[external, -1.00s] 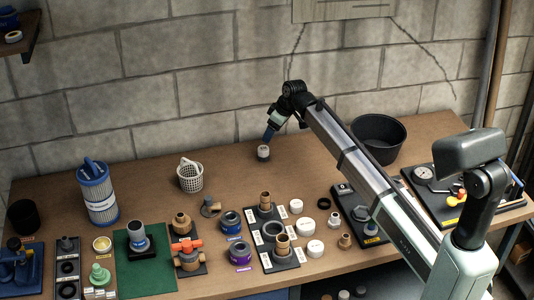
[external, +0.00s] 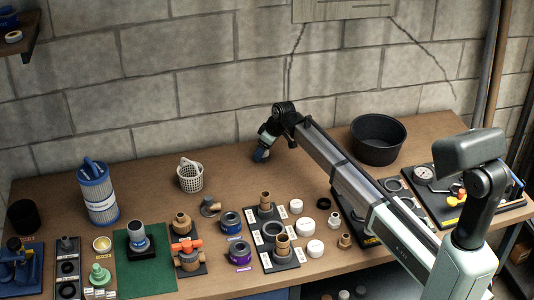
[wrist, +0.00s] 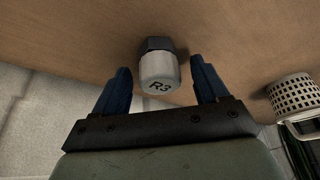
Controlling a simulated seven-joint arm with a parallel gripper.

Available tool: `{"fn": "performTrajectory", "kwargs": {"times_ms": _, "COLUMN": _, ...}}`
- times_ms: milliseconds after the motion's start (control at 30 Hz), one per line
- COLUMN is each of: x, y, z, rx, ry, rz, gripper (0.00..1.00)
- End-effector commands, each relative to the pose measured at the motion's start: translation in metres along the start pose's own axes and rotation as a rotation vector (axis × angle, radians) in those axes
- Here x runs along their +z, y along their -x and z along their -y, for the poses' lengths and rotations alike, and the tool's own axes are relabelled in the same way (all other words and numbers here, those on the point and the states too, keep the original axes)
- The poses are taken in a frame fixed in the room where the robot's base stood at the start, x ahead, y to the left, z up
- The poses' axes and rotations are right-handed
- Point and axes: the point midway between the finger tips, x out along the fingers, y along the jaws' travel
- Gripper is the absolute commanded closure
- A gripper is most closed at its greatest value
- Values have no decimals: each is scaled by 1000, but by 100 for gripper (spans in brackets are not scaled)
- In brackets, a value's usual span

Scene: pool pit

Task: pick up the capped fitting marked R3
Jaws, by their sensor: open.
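The capped fitting marked R3 (wrist: 159,72) shows in the wrist view, with a pale cap lettered R3 and a dark hex base against the brown bench top. My gripper (wrist: 160,66) is open, with one blue finger on each side of the fitting and a visible gap on both sides. In the external view my gripper (external: 260,154) is low over the back middle of the bench. The fitting is hidden there behind my gripper.
A white basket (external: 190,177) stands to the left of my gripper; it also shows in the wrist view (wrist: 294,94). A black tub (external: 378,142) stands to the right. Several fittings and white caps (external: 315,248) crowd the front. The block wall is close behind.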

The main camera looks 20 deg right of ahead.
Motion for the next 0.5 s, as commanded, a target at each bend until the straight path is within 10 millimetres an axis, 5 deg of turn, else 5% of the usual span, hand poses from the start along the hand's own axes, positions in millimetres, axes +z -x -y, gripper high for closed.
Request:
{"fn": "performTrajectory", "kwargs": {"times_ms": 267, "x": 0, "y": -4, "z": 0, "rx": 0, "ry": 0, "rz": 0, "gripper": 28}}
{"fn": "performTrajectory", "kwargs": {"times_ms": 500, "x": 0, "y": -4, "z": 0, "rx": 0, "ry": 0, "rz": 0, "gripper": 51}}
